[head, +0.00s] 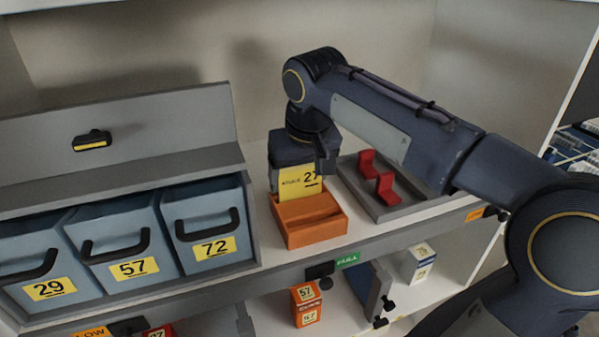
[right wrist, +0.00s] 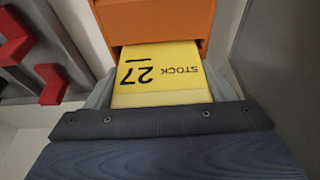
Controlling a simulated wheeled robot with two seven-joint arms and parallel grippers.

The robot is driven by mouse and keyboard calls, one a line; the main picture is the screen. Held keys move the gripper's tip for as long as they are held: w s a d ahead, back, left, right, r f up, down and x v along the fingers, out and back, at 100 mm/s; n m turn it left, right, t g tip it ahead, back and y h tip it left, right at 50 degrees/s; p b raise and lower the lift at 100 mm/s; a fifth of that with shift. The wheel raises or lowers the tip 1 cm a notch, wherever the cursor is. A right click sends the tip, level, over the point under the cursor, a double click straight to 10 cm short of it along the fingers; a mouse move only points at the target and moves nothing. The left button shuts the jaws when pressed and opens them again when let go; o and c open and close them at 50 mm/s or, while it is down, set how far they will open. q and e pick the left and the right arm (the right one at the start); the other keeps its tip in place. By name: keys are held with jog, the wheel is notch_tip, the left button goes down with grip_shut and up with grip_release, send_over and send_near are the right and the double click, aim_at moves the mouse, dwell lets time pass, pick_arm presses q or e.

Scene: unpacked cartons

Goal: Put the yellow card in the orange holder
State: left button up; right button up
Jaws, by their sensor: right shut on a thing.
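The yellow card (head: 299,183), printed "STOCK 27", stands upright in my right gripper (head: 296,160). The gripper is shut on its upper part. The orange holder (head: 308,236) sits on the shelf directly below, and the card's lower edge is at the back part of the holder. In the right wrist view the card (right wrist: 160,88) runs from the jaws to the orange holder (right wrist: 150,20), and its far edge meets the orange. I cannot tell whether that edge is inside a slot. My left gripper is not in view.
A grey tray (head: 407,209) with red pieces (head: 385,187) lies right of the holder. Blue-grey bins (head: 205,215) labelled 29, 57 and 72 stand to the left. The shelf's front edge carries a green label (head: 347,260). Small cartons (head: 306,304) stand on the shelf below.

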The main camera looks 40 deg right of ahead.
jog(key=shift+f, duration=0.2)
jog(key=o, duration=1)
jog(key=shift+r, duration=0.15)
